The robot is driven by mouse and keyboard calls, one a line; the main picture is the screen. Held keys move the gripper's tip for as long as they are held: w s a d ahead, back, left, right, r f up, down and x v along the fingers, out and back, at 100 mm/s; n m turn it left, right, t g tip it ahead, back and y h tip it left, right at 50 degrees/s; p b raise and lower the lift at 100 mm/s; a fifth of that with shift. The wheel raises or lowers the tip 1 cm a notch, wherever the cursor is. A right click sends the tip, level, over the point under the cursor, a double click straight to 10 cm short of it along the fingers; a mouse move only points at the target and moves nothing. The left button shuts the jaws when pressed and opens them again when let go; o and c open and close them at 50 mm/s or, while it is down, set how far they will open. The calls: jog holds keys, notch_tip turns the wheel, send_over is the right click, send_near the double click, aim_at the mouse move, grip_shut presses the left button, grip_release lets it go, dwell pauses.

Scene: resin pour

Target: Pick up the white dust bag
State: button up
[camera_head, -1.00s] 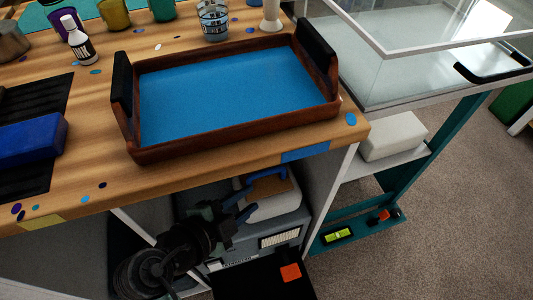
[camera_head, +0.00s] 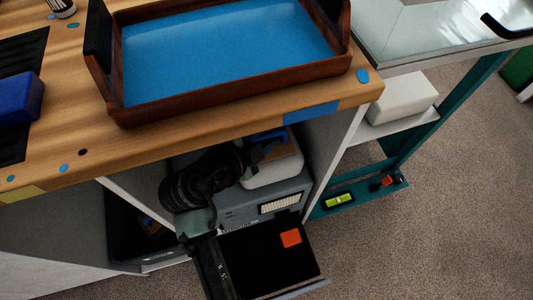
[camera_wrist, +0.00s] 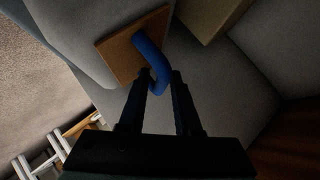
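The white dust bag (camera_head: 273,173) lies on a grey box-like unit under the workbench. It has a brown plate (camera_head: 283,151) and a blue curved handle (camera_head: 268,136). In the wrist view the bag (camera_wrist: 75,32) is upper left, with its plate (camera_wrist: 119,55) and handle (camera_wrist: 153,58) near the middle. My gripper (camera_wrist: 162,78) is at the handle, its two fingers apart, one on each side of the handle's bent end. I cannot tell whether either finger touches it. In the head view my gripper's fingertips are mostly hidden by my wrist and the shelf's shadow.
The grey unit (camera_head: 235,205) and the bench edge (camera_head: 225,143) closely bound the space. A wooden tray (camera_head: 240,93) with a blue base sits above. A black panel with an orange patch (camera_head: 290,238) lies below. A white block (camera_head: 402,95) sits on a side shelf at right.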

grip_shut()
dwell(1.4)
